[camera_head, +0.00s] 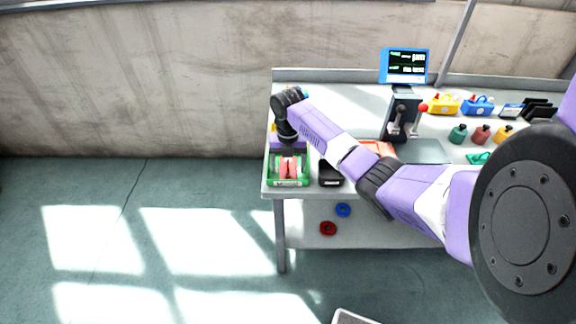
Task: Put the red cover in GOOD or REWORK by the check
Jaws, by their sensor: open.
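A red piece, which looks like the red cover (285,170), lies in a green bin (303,180) at the left front corner of the bench. The small label on the bin's front is too small to read. My gripper (289,152) points down just above the red piece and is open. Its fingers are small and dark here, so I cannot tell whether they touch the piece. An orange-red tray (378,148) shows partly behind my arm. A blue-framed screen (404,66) has lit text that I cannot read.
A black box (330,174) stands right of the green bin. A dark press-like stand (402,115) is mid-bench. Yellow (445,104) and blue (478,106) units and small coloured parts fill the right. Blue (343,210) and red (328,228) rings lie on the lower shelf. The left floor is clear.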

